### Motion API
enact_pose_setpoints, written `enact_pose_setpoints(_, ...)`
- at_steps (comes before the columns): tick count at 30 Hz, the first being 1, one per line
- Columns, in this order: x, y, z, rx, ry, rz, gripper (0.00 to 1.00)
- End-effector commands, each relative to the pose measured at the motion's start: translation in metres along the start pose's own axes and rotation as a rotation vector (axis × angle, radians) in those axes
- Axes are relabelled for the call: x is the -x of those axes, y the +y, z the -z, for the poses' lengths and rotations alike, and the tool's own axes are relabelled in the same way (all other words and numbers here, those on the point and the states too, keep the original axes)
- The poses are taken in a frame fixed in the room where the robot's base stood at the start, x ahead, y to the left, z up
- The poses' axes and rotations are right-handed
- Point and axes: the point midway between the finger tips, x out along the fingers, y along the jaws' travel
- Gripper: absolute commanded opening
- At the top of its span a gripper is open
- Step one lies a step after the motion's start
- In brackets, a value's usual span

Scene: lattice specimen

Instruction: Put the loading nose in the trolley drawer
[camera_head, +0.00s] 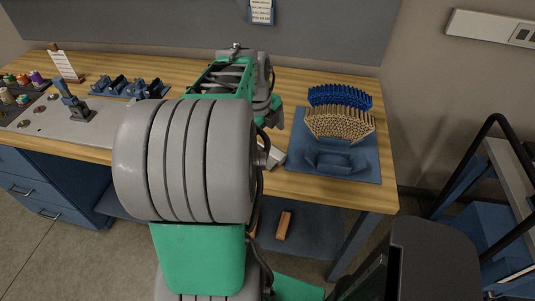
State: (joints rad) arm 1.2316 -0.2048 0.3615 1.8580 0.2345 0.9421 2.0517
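I cannot pick out the loading nose for certain. Several small dark blue parts (130,87) stand in a row at the back left of the bench, and a blue upright piece (75,107) stands on the grey plate. The trolley (493,130) is at the right edge, with a black tubular frame and blue panels. A blue box-like part (490,222) shows low inside its frame; I cannot tell if it is the drawer or whether it is open. My large grey and green arm fills the middle and reaches over the bench. My gripper cannot be made out behind it.
A blue and tan lattice specimen (340,122) stands on a blue mat (362,170) at the bench's right end. Coloured spools (22,80) and a card (65,66) are at the far left. An orange-brown block (283,225) lies below the bench. Floor shows between bench and trolley.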

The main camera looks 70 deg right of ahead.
Motion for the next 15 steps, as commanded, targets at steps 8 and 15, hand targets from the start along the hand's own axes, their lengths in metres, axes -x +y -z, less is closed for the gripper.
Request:
enact_pose_setpoints(8, -0.037, 0.005, 0.003, 0.003, 0.003, -0.006, 0.96)
enact_pose_setpoints(15, -0.073, 0.006, 0.005, 0.006, 0.0, -0.002, 0.96)
